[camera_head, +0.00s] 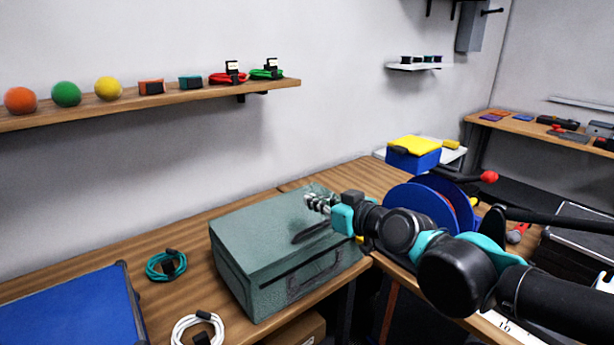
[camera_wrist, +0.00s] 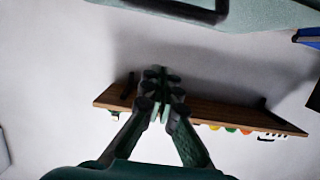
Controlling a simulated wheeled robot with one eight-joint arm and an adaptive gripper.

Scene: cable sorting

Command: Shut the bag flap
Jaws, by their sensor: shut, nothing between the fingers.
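The grey-green bag (camera_head: 265,235) stands on the wooden table, boxy and upright. Its flap (camera_head: 260,215) looks flat across the top, with a dark strap or handle on it; whether it is fully shut I cannot tell. Another handle shows on the front side. My gripper (camera_head: 318,204) is above the bag's right rear top in the head view, shut and empty, and it hides part of that top. In the wrist view my gripper (camera_wrist: 160,78) shows closed fingers, and a green piece of the bag (camera_wrist: 265,14) with a dark loop is at the upper edge.
A teal cable (camera_head: 166,265) and a white cable (camera_head: 197,328) lie left of the bag, near a blue box (camera_head: 75,310). A blue reel (camera_head: 430,205) stands right, behind my arm. A wall shelf (camera_head: 200,98) holds balls and cables.

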